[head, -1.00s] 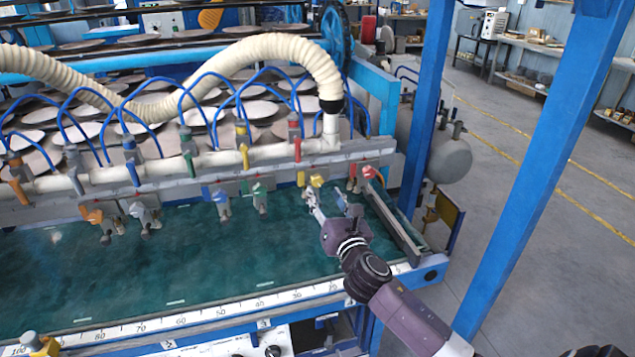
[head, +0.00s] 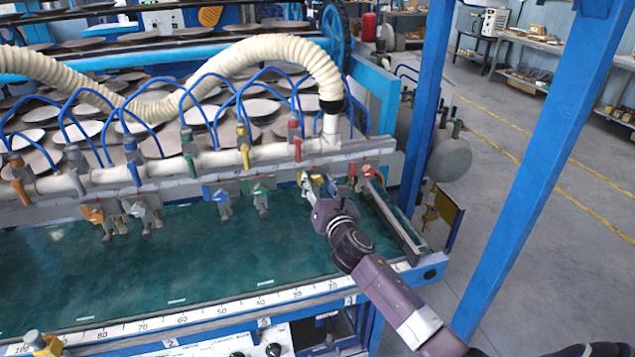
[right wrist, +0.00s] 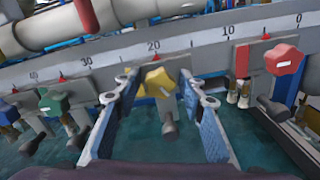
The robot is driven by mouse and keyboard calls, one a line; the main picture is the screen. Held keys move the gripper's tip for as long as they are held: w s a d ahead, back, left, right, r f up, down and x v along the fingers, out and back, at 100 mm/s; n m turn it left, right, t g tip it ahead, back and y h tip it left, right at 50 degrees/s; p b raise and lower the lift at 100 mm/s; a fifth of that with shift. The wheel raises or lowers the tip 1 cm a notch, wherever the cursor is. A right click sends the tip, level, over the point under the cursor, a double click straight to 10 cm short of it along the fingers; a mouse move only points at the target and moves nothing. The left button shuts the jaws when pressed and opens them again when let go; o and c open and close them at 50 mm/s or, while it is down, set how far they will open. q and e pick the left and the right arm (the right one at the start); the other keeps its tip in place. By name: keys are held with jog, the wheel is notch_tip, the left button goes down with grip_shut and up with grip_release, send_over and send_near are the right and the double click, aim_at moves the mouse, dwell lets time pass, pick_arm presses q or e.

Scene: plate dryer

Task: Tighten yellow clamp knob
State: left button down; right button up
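The yellow clamp knob (right wrist: 158,82) sits on the scale rail near the 20 mark in the right wrist view. In the head view the yellow knob (head: 318,180) is partly covered by my right gripper (head: 322,186). In the right wrist view my right gripper (right wrist: 160,98) is open, with one finger on each side of the knob. A gap shows between the knob and each finger, so they do not appear to touch it. My left gripper is not in view.
A red knob (right wrist: 283,60) is to the right and a green knob (right wrist: 54,102) to the left on the same rail. Blue (head: 222,197) and orange (head: 95,215) clamps are farther left. The green bed (head: 200,260) below is clear.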

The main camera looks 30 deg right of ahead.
grip_shut()
jog(key=shift+m, duration=0.3)
jog(key=m, duration=0.4)
jog(key=shift+m, duration=0.4)
jog(key=m, duration=1.1)
jog(key=shift+m, duration=0.4)
jog(key=m, duration=0.6)
jog(key=shift+m, duration=0.3)
jog(key=shift+f, duration=0.1)
